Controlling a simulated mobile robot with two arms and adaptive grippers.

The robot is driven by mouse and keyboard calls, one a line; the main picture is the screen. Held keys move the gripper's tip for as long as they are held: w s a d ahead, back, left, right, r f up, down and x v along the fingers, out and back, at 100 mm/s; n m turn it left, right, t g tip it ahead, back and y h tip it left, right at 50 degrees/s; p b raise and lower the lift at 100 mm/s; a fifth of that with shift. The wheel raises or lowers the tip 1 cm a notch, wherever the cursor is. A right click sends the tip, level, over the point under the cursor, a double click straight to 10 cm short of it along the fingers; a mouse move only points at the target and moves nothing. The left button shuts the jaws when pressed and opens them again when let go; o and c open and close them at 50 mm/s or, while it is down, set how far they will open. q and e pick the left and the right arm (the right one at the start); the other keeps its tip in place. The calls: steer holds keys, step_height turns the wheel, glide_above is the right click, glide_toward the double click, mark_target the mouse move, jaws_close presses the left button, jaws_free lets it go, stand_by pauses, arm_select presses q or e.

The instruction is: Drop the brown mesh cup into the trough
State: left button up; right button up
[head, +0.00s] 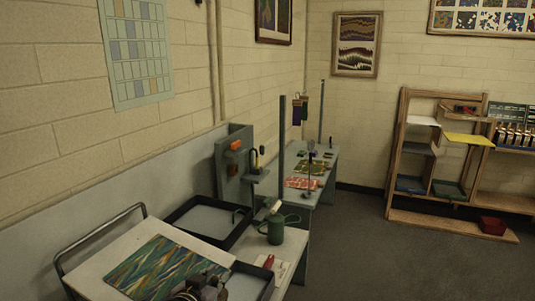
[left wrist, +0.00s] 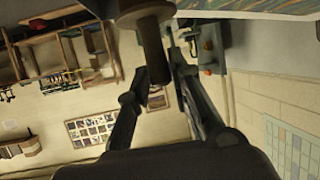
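My left gripper (head: 203,287) shows dark at the bottom edge of the head view, in front of the marbled sheet. In the left wrist view its fingers (left wrist: 162,72) are closed on the stem of a brown piece with a wider round end, which I take for the brown mesh cup (left wrist: 154,50). The mesh itself cannot be made out. A black-rimmed tray with a pale grey inside, which looks like the trough (head: 178,212), lies beyond the sheet. A second dark-rimmed tray (head: 268,271) is partly cut off at the bottom. My right gripper is not in view.
A marbled sheet (head: 158,264) lies on a pale board beside a metal rail (head: 98,236). A green watering can (head: 275,233) stands right of the far tray. A red-handled tool (head: 268,262) lies nearby. A grey upright rack (head: 232,160) stands behind the far tray. Open floor lies right.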

arm_select(q)
steer(key=o, duration=0.4)
steer(key=shift+c, duration=0.2)
steer(key=v, duration=1.2)
steer(key=shift+s+f, duration=0.1)
